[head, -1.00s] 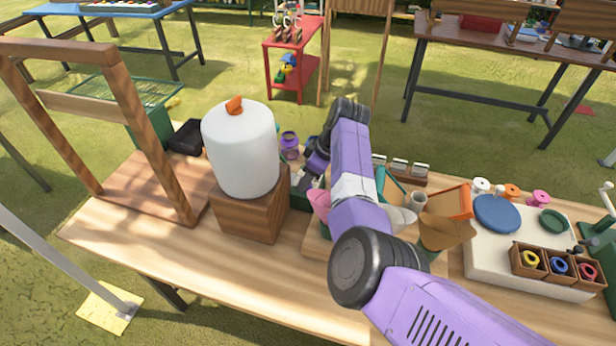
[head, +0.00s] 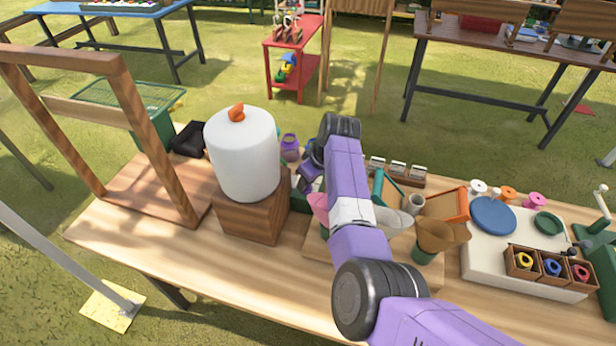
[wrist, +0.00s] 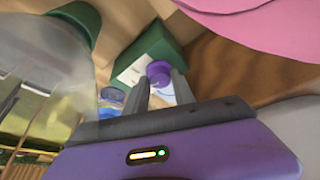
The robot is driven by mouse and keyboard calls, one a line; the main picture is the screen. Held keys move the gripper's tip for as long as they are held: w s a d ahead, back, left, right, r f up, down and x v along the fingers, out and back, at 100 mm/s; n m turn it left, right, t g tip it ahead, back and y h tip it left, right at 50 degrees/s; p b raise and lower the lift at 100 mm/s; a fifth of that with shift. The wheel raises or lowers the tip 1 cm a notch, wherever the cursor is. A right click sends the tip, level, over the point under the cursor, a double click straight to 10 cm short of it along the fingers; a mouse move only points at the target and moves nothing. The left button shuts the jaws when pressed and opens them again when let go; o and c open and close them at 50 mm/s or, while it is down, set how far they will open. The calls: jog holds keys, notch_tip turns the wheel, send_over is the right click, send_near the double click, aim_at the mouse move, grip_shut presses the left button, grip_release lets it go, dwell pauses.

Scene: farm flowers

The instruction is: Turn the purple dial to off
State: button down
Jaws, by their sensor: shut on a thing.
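The purple dial (wrist: 158,72) shows in the wrist view on the pale face of a dark green box (wrist: 152,47). My gripper (wrist: 163,82) has its two grey fingers on either side of the dial and is shut on it. The fingers cover part of the dial, so its pointing direction cannot be read. In the head view my arm reaches to a spot right of the white cylinder, and the dial is hidden there.
A white cylinder (head: 243,157) with an orange knob stands on a wooden block (head: 250,218) left of my arm. A pink cone shape (head: 318,207) stands close by my arm. Brown paper cones (head: 437,236), an orange frame (head: 447,203) and a white board (head: 483,262) lie to the right.

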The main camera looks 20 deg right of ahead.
jog(key=m+h+p, duration=0.1)
jog(key=m, duration=0.2)
jog(key=shift+a+m, duration=0.15)
jog(key=shift+m, duration=0.15)
jog(key=shift+a+m+h, duration=0.15)
jog(key=shift+m+h, duration=0.85)
jog(key=shift+m, duration=1)
jog(key=c, duration=1.1)
grip_release()
jog(key=shift+o, duration=0.2)
